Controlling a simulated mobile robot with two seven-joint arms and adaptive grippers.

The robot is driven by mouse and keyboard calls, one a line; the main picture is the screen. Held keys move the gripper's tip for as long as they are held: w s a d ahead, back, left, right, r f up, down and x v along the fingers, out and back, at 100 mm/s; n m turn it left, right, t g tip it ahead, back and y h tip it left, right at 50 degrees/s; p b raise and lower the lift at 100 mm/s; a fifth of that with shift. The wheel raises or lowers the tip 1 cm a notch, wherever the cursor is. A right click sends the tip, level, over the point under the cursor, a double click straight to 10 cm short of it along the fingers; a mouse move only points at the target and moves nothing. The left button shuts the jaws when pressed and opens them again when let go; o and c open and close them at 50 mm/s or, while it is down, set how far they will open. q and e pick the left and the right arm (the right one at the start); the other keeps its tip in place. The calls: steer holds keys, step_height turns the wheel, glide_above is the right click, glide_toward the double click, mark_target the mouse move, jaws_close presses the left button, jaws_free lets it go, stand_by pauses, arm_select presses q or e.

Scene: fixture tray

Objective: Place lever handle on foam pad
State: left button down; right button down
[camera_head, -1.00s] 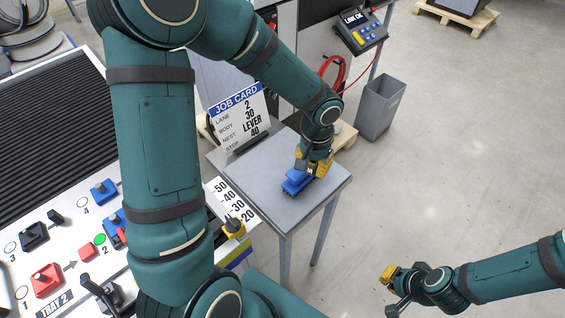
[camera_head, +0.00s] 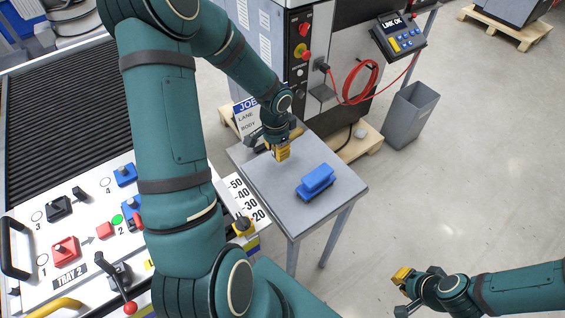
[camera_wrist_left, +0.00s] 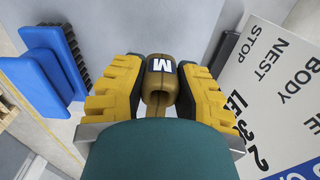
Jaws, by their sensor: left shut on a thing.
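My left gripper (camera_head: 282,152) is over the back left part of the small grey table (camera_head: 262,187), near the job card. In the left wrist view its yellow fingers (camera_wrist_left: 157,90) are shut on a brown rounded piece marked M (camera_wrist_left: 160,72), which looks like the lever handle. In the head view the gripper mostly hides this piece. A blue two-tier block with a dark bristly base (camera_head: 316,181) lies apart on the table; it also shows in the left wrist view (camera_wrist_left: 45,70). I cannot clearly identify a foam pad. My right gripper (camera_head: 401,291) is open and empty over the floor.
The job card (camera_head: 245,116) stands at the table's back left. A numbered scale (camera_head: 245,203) with a yellow-based lever is at the left. The tray console (camera_head: 80,235) carries coloured blocks. A grey bin (camera_head: 411,115) stands beyond the table. The table's front is clear.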

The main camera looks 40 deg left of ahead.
mark_target(278, 165)
arm_select(q)
steer(key=shift+f+b, duration=0.4)
steer(key=shift+f, duration=2.1)
steer(key=shift+f, duration=0.1)
steer(key=c, duration=0.8)
jaws_free()
steer(key=shift+r, duration=0.2)
step_height(278, 165, up, 12)
steer(key=shift+s+p, duration=0.15)
steer(key=shift+p, duration=0.9)
